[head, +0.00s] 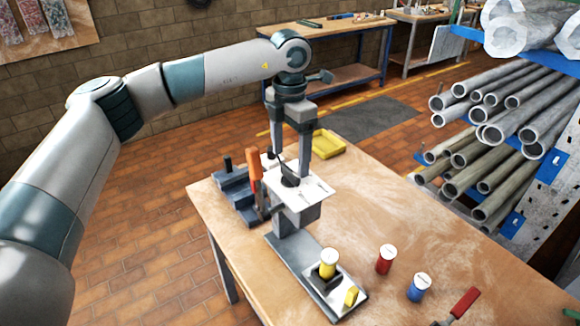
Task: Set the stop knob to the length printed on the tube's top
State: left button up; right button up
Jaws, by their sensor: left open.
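A dark knob (289,182) sits on a white marked plate (313,194) on top of a grey fixture on the wooden table. My left gripper (289,170) points down over this plate, open, with its fingers on either side of the knob; I cannot tell whether they touch it. A yellow tube (329,264) with a white top stands on the fixture's base. A red tube (385,262) and a blue tube (418,289), both white-topped, stand to its right on the table. Print on the tops is too small to read. My right gripper is not in view.
An orange-handled clamp (254,172) and a dark stepped block (233,190) stand left of the fixture. A yellow tray (328,144) lies behind, and a red-handled tool (464,303) at the front right. A pipe rack (553,170) stands at right. The table's right middle is clear.

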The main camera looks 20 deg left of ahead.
aim_at(290, 170)
pick_arm(q)
notch_tip(290, 170, up, 14)
jog(key=b, duration=0.4)
jog(key=shift+f, duration=0.15)
jog(key=shift+f, duration=0.1)
